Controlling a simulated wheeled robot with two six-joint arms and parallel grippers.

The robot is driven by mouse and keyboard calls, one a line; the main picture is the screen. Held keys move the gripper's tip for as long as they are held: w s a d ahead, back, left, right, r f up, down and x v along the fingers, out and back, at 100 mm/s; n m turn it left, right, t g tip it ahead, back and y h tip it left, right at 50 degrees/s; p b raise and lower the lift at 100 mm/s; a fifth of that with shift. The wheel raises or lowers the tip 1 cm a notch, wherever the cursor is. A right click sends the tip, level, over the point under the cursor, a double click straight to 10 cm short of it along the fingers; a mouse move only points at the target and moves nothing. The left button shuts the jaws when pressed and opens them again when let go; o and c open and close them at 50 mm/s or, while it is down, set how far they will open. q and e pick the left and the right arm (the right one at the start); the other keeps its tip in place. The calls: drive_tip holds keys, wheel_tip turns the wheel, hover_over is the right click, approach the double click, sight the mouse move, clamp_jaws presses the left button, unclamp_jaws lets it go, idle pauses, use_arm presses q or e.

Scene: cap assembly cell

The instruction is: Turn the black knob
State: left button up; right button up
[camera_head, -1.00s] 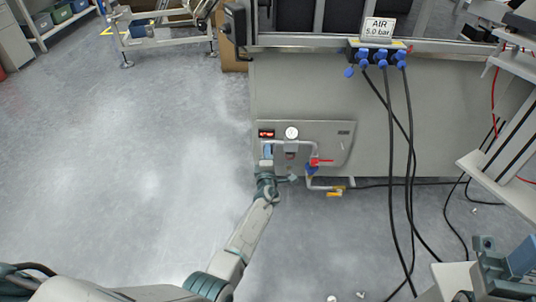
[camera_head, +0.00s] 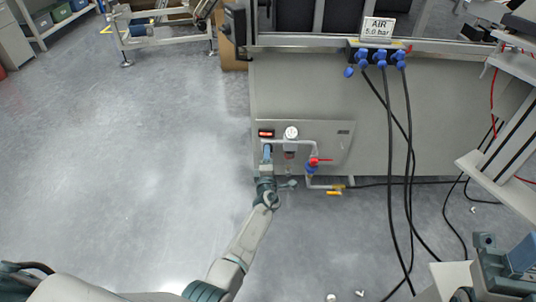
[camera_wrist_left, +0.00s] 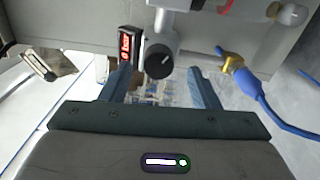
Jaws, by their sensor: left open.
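The black knob (camera_wrist_left: 160,62) has a round dark face with a pale mark, and it sits on grey pipework in the left wrist view. My left gripper (camera_wrist_left: 160,76) is open, with one finger on each side of the knob in that picture; I cannot tell whether either touches it. In the head view my left gripper (camera_head: 278,168) is low in front of the grey panel (camera_head: 335,145) on the machine's side. I cannot make out the knob clearly there.
A lit red display (camera_head: 266,133) and a white round part (camera_head: 291,132) are at the panel's top. A red-handled valve (camera_head: 318,161) and a yellow handle (camera_head: 334,192) lie to the right. Black hoses (camera_head: 391,180) hang farther right. The floor at left (camera_head: 130,190) is clear.

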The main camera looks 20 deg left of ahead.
use_arm(q)
drive_tip(key=p+v, duration=0.1)
drive_tip(key=v, duration=0.7)
drive_tip(key=shift+s+p, duration=0.35)
drive_tip(key=shift+d, duration=0.15)
